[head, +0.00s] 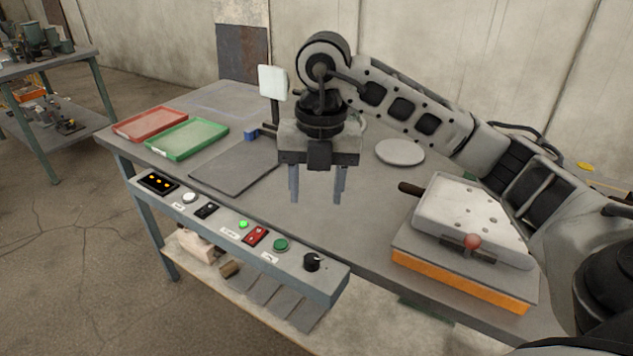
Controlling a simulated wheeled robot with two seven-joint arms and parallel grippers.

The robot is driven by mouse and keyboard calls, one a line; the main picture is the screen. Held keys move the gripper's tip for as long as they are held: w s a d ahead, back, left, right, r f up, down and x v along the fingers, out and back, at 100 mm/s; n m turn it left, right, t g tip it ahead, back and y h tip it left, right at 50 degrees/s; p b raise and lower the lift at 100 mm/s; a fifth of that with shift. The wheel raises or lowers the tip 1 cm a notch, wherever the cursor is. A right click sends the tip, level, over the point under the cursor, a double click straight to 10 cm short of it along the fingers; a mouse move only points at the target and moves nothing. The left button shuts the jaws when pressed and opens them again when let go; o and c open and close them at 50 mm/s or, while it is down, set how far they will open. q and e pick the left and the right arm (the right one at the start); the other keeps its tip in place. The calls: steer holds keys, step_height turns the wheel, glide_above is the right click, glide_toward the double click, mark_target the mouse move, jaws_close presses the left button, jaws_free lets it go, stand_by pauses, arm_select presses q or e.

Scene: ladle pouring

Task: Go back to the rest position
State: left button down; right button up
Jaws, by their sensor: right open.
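My right gripper (315,192) hangs above the middle of the workbench (345,232), its two grey fingers pointing down. The fingers are apart and nothing shows between them. My right arm comes in from the right and crosses above the back right of the bench. My left gripper is not in the head view. No ladle can be made out; part of the bench behind my right gripper is hidden.
A red tray (150,122) and a green tray (188,138) lie at the left, near a dark flat plate (236,168). A clamp-like device (472,222) on an orange-edged base stands at the right. A control panel (235,228) runs along the front edge. A round grey disc (400,152) lies behind.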

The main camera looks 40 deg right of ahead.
steer(key=shift+r, duration=0.35)
stand_by(0.3)
